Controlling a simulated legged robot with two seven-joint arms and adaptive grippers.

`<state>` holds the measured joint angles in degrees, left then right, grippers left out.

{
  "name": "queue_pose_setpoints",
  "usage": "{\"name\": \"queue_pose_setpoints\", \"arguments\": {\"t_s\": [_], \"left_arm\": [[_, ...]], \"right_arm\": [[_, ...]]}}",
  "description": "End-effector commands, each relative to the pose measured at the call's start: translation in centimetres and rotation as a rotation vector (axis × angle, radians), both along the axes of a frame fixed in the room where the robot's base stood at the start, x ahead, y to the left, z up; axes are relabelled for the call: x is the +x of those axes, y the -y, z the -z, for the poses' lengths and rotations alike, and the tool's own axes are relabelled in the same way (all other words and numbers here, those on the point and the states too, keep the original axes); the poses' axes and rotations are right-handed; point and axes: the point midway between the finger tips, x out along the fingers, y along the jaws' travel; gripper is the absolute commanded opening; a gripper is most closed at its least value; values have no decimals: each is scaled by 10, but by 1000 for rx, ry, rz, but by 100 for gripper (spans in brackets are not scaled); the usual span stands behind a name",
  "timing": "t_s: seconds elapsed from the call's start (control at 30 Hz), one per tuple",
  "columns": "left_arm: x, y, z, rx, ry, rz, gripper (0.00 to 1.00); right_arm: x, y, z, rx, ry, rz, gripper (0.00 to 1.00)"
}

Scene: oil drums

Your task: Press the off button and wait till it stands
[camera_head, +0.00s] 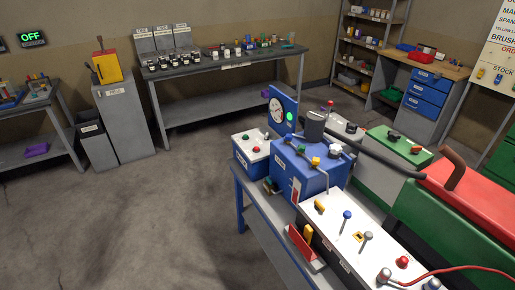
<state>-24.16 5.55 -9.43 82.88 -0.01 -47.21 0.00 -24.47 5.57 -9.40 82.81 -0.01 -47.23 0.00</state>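A small dark sign (31,39) on the wall at the far left shows OFF in green letters. A blue machine (305,178) stands on a blue-framed bench at the centre right. Beside it, a smaller blue box with a white top carries a green button (246,136) and a red button (257,149). A blue panel behind holds a round white dial (276,110) and a lit green lamp (290,117). Which button is the off button I cannot tell; no label on them is readable. Neither of my grippers is in view.
A white-topped unit (335,222) with levers and knobs stands in front, with a red cable (455,268) at the lower right. Red and green machines (470,200) fill the right. Workbenches (215,66) line the back wall. The grey floor (130,220) at left is clear.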

Motion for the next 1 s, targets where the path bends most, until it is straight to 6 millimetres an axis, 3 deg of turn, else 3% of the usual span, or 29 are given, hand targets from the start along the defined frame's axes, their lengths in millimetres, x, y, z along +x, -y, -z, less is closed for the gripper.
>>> {"name": "queue_pose_setpoints", "arguments": {"t_s": [0.3,0.53,1.0], "left_arm": [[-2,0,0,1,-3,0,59],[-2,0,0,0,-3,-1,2],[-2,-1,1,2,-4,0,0]], "right_arm": [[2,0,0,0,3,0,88],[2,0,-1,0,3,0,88],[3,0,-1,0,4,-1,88]]}}
